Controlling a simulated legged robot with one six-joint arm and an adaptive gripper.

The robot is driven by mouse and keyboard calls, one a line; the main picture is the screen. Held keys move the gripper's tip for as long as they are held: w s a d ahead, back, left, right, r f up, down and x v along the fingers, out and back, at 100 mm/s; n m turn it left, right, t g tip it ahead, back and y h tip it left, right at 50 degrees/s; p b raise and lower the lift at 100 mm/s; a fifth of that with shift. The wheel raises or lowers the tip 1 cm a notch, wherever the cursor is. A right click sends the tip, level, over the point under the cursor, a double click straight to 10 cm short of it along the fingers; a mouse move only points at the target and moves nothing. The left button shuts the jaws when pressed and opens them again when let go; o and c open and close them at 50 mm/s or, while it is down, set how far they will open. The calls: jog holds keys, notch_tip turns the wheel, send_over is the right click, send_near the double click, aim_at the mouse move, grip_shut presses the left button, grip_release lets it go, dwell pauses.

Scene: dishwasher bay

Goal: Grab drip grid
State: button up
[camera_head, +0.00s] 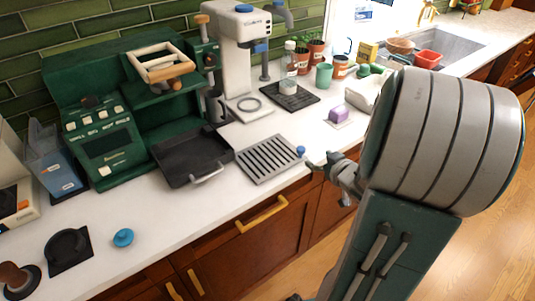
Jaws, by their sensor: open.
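The drip grid (268,161) is a grey slatted metal plate lying on the white counter near its front edge. It has a small blue knob (300,150) at its right corner. My gripper (318,166) is just right of the grid, close to the blue knob, with its fingers pointing left toward it. The gripper is open and appears empty. I cannot tell whether a fingertip touches the grid. My arm hides part of the counter behind and to the right of the gripper.
A black tray (190,158) with a metal handle sits left of the grid, below the green coffee machine (105,140). A white machine (234,48) stands behind. Bare counter (170,215) lies in front of the tray.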

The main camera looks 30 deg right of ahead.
aim_at(303, 151)
jog(key=x, duration=0.5)
jog(key=shift+w+f, duration=0.15)
jog(key=shift+w, duration=0.05)
jog(key=x, duration=0.4)
jog(key=shift+w+a+f, duration=0.2)
jog(key=shift+w+a, duration=0.05)
jog(key=shift+w+d, duration=0.1)
jog(key=shift+d, duration=0.05)
grip_shut()
